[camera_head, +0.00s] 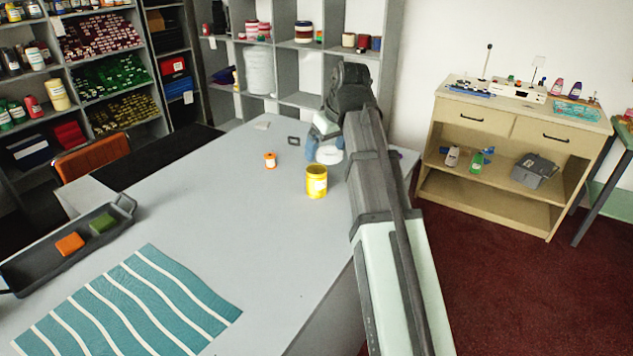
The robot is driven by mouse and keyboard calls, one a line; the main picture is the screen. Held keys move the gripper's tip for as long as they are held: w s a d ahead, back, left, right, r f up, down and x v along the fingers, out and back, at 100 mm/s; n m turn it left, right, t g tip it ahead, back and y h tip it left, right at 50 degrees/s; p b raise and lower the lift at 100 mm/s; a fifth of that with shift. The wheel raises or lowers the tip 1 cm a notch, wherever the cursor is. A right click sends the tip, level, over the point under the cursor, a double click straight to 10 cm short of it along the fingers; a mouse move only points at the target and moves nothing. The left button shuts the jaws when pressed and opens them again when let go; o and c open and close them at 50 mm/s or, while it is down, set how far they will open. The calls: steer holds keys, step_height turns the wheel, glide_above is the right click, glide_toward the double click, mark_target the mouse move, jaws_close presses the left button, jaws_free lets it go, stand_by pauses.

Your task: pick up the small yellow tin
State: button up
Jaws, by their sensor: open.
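A yellow tin (316,182) with a pale label stands upright near the right edge of the grey table (200,215). It is the only yellow tin I make out on the table, so its size against another cannot be judged. My gripper (318,138) is behind the tin in the picture, apart from it, partly hidden by my arm. It is open; I see nothing between its fingers.
A small orange container (270,160) stands left of the tin. A white round object (329,155) sits close below my gripper. A dark tray (40,262) with an orange and a green block and a striped teal cloth (130,305) lie in front. The middle of the table is clear.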

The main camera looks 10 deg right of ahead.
mark_target(315, 177)
steer(key=shift+x, duration=6.8)
steer(key=shift+w+r, duration=0.15)
steer(key=c, duration=1.3)
